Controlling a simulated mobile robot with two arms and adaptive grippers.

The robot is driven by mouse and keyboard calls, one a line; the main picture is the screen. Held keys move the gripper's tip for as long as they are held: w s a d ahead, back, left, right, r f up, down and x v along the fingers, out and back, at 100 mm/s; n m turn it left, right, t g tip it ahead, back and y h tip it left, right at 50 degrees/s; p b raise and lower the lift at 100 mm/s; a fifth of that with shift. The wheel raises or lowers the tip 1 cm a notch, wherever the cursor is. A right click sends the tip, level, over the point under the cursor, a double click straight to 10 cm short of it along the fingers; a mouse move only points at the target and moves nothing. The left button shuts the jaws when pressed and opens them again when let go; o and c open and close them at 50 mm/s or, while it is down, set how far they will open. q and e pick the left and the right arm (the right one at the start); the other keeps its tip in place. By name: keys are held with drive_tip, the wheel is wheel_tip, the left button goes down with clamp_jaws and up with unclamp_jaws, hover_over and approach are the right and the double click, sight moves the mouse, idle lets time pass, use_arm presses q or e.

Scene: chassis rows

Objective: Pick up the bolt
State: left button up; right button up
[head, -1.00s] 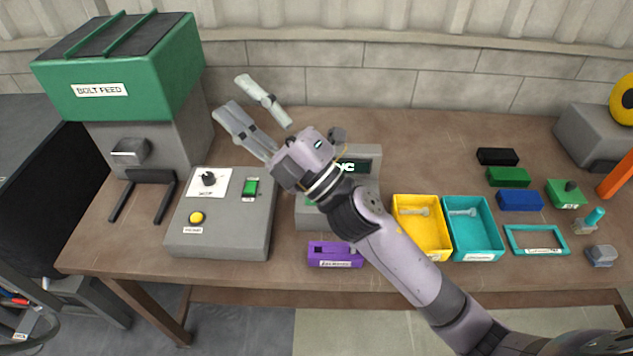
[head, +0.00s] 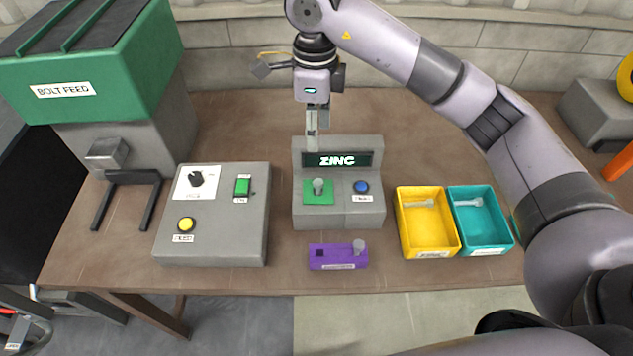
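A grey bolt-like piece (head: 318,186) stands upright on the green pad of a grey tester (head: 297,212) whose screen reads ZINC. Another grey bolt-like piece (head: 359,247) stands at the right end of a purple block (head: 337,264). A bolt (head: 418,203) lies in the yellow tray (head: 430,245), and another (head: 467,202) lies in the teal tray (head: 487,240). My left gripper is out of view.
A control box (head: 212,252) with a dial, a green switch and a yellow button stands left of the tester. The green-topped bolt feed machine (head: 130,80) stands at the far left. My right arm covers the table's right side. Bare tabletop separates the control box and tester.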

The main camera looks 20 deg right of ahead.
drive_tip(key=p, duration=0.3)
approach(318, 182)
drive_tip(key=f, duration=0.5)
drive_tip(key=shift+a+f, duration=0.25)
drive_tip(key=shift+f+p, duration=0.25)
drive_tip(key=shift+p, duration=0.2)
drive_tip(key=f, duration=0.1)
drive_tip(key=f+p, duration=0.2)
drive_tip(key=shift+d+f, duration=0.3)
drive_tip(key=shift+f, duration=0.55)
clamp_jaws()
